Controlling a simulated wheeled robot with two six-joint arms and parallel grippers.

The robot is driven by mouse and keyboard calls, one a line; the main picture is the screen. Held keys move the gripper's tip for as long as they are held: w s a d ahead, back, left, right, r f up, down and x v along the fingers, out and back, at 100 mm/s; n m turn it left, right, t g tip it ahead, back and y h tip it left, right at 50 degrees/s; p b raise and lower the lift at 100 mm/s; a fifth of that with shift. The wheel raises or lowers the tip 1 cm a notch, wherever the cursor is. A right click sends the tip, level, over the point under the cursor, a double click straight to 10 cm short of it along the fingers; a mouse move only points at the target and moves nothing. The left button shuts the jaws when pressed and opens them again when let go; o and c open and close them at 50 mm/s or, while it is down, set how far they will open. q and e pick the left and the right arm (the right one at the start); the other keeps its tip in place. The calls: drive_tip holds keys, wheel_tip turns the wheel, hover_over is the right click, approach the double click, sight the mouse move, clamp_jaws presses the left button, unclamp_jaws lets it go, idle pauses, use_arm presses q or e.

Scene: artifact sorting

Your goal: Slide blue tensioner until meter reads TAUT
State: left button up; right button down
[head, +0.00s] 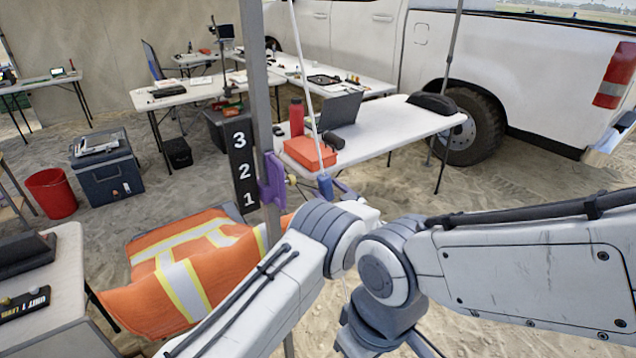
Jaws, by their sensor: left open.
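The blue tensioner (325,187) is a small blue piece at the lower end of a pale slanting line (307,90), near the middle of the head view. My left gripper (321,183) is open, with dark fingers showing beside the tensioner; my left wrist hides most of it, and I cannot tell whether it touches. A purple fitting (272,181) with a brass-coloured knob is on the grey pole (257,75), just left of the tensioner. A black plate (241,167) numbered 3, 2, 1 is beside the pole. No meter reading TAUT is visible.
An orange vest (183,262) lies left below the pole. A near table (66,262) stands left. My right arm crosses the lower right.

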use_arm(q)
drive_tip(key=shift+w+a, duration=0.35)
drive_tip(key=shift+w, duration=0.25)
clamp_jaws()
idle(1.0)
